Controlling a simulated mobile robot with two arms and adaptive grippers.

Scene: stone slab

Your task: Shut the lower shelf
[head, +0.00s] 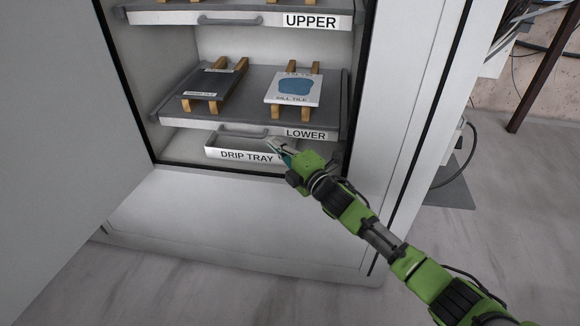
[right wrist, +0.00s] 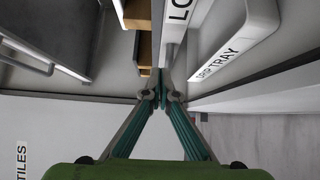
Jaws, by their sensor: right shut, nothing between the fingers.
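The lower shelf (head: 238,108) is a grey sliding tray with a white front strip labelled LOWER, inside the open white cabinet. Its surface shows well forward of the cabinet's back wall. Part of its labelled front also shows in the right wrist view (right wrist: 176,28). My right gripper (head: 276,148) is shut and empty, its tips just below the shelf's front strip and over the drip tray's front. In the right wrist view its fingertips (right wrist: 159,84) meet close to the shelf's front; I cannot tell whether they touch it. My left gripper is out of view.
The drip tray (head: 222,152) sits under the lower shelf. Two tiles on wooden strips, a dark one (head: 208,86) and a blue-patterned one (head: 294,90), rest on the shelf. The upper shelf (head: 230,17) is above. The open cabinet door (head: 60,130) stands left.

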